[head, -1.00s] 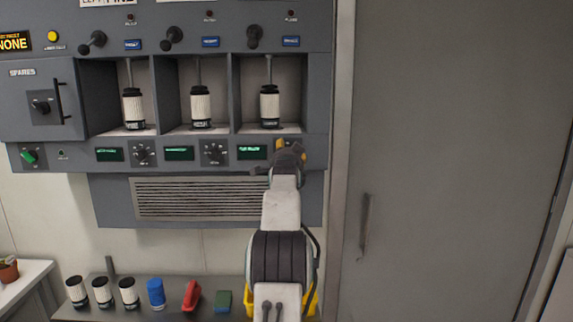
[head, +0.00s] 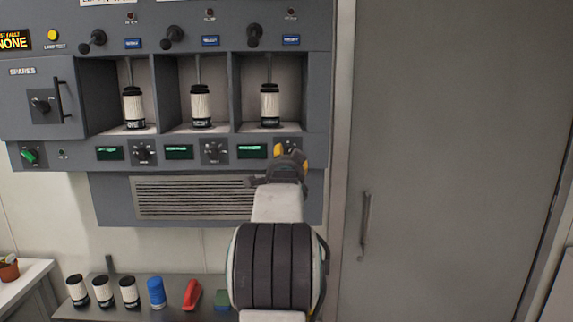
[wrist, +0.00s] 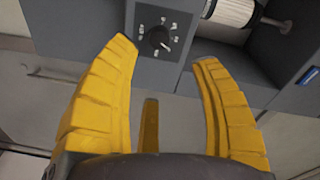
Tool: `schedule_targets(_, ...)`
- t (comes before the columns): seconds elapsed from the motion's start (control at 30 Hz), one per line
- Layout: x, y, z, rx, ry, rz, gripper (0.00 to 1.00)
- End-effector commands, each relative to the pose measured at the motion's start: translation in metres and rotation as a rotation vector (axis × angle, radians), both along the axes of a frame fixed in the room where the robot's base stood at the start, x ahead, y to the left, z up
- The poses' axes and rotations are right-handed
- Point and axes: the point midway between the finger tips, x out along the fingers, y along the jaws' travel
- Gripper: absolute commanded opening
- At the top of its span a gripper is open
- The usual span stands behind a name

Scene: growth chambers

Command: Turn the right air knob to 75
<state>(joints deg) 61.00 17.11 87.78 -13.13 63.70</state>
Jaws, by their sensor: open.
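The right air knob (wrist: 158,37) is a small black dial with white marks around it, on the grey panel. In the wrist view it lies just beyond and between my fingertips, with a visible gap. My gripper (wrist: 163,55) is open, its yellow fingers spread on both sides of the knob and touching nothing that I can see. In the head view my gripper (head: 290,156) is at the right end of the control strip and hides most of that knob. The number the knob points at is too small to read.
Two similar knobs, the middle one (head: 214,151) and the left one (head: 143,152), sit beside green displays. The right display (head: 252,151) is just left of my gripper. A right cartridge (head: 269,105) hangs in the bay above. A grey door (head: 445,160) stands at right.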

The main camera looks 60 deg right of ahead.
Motion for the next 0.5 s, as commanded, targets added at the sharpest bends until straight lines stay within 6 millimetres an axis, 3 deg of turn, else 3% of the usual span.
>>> schedule_targets(0.5, -0.003, 0.0053, 0.0, 0.0, 0.0, 0.0, 0.6)
